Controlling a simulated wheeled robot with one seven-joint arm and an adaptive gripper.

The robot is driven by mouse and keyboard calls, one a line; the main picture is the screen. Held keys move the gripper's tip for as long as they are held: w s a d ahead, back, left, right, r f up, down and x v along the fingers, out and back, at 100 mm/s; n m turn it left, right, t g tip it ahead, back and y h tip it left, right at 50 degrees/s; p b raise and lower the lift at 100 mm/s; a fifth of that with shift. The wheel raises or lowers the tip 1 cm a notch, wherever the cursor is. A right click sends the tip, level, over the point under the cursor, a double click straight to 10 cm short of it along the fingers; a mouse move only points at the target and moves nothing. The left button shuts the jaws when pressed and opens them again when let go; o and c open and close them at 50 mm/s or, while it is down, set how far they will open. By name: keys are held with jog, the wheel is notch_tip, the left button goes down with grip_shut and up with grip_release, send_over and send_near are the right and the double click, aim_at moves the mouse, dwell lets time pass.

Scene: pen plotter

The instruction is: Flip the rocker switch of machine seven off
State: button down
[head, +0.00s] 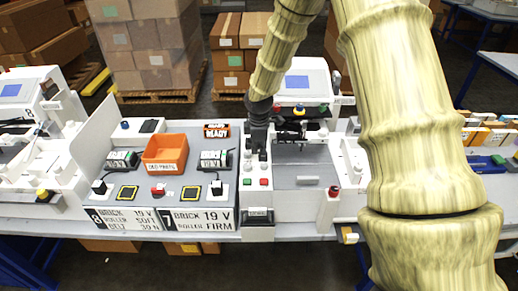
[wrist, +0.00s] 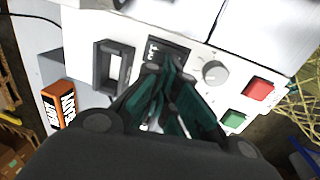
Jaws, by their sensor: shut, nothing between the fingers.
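Machine seven bears a plate (head: 201,219) with a 7 and the words BRICK, 19 V, ROLLER and FIRM. Its white control panel also shows in the wrist view (wrist: 195,28). A black switch housing with white marks (wrist: 166,49), apparently the rocker switch, sits on that panel, partly hidden by my fingers. Its rocker position cannot be told. My gripper (head: 260,147) points down at the panel from above. In the wrist view my gripper (wrist: 165,75) is shut and empty, its fingertips right at the housing. I cannot tell whether they touch it.
Beside the switch are a black rectangular frame (wrist: 112,66), a grey knob (wrist: 215,72), a red button (wrist: 259,88) and a green button (wrist: 233,119).

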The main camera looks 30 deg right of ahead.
jog(key=r+p, duration=0.1)
jog(key=r, duration=0.1)
jog(key=r+p, duration=0.1)
jog(key=shift+w+d+r, duration=0.1)
jog(key=shift+w+r, duration=0.1)
jog(key=shift+r, duration=0.15)
jog(key=shift+w, duration=0.1)
notch_tip(320, 180, up, 9)
jog(key=w+b, duration=0.1)
jog(key=b, duration=0.2)
jog(key=shift+d+r+b, duration=0.2)
jog(key=shift+d+b, duration=0.2)
